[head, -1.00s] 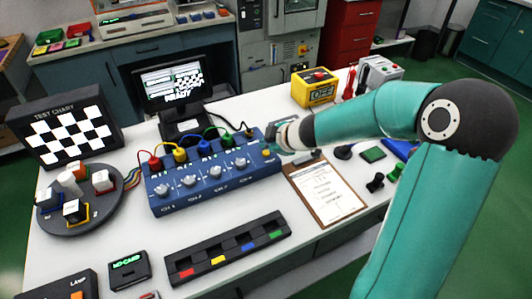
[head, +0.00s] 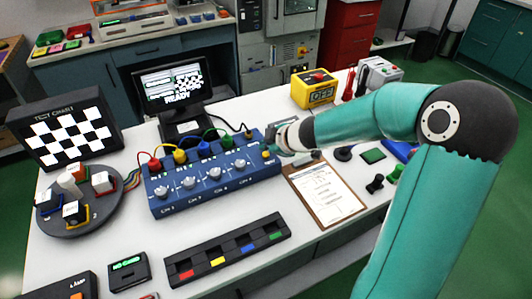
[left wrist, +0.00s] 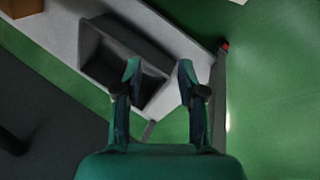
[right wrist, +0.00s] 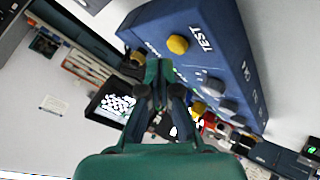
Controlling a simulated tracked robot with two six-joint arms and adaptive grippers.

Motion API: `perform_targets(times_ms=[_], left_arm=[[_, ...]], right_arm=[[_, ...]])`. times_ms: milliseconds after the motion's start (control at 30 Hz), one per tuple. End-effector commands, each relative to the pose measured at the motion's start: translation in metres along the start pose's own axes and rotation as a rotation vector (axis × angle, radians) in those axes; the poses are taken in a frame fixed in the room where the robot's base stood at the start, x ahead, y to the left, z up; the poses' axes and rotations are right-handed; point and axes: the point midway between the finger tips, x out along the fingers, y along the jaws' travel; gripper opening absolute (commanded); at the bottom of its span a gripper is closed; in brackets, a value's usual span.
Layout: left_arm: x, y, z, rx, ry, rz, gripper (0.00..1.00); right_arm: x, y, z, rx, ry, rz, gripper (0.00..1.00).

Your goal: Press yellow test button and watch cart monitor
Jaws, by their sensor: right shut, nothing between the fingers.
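The blue test box (head: 215,175) stands on the white table with knobs and coloured plugs. Its yellow test button (right wrist: 178,44), beside the word TEST, shows in the right wrist view. My right gripper (head: 270,145) is at the box's right end, close to the button. In the right wrist view its fingers (right wrist: 158,68) are shut and empty, beside the button in the picture; I cannot tell whether they touch. The monitor (head: 174,88) behind the box shows a checker pattern and READY. My left gripper (left wrist: 160,70) is open and empty, over a dark open bin (left wrist: 125,65).
A checkered test chart (head: 68,137) and a round turntable (head: 85,212) stand at the left. A clipboard (head: 325,192) lies right of the box. A black tray (head: 230,250) with coloured pieces lies in front. A yellow box (head: 313,88) stands behind.

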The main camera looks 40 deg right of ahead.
Motion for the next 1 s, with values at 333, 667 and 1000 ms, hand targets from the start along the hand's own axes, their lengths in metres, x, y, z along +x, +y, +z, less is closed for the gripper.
perform_targets(times_ms=[333, 667, 1000], left_arm=[[0.0064, -0.0023, 0.0, 0.0, 0.0, 0.0, 0.4], [0.0059, -0.0021, 0.0, 0.0, 0.0, 0.0, 0.4], [0.009, -0.0032, -0.0001, 0.0, 0.0, 0.0, 0.4]], right_arm=[[0.0055, -0.0042, 0.0036, 0.0, 0.0, -0.001, 0.0], [0.0052, -0.004, 0.003, -0.001, 0.001, -0.001, 0.0], [0.0078, -0.0058, 0.0046, -0.002, 0.001, -0.001, 0.0]])
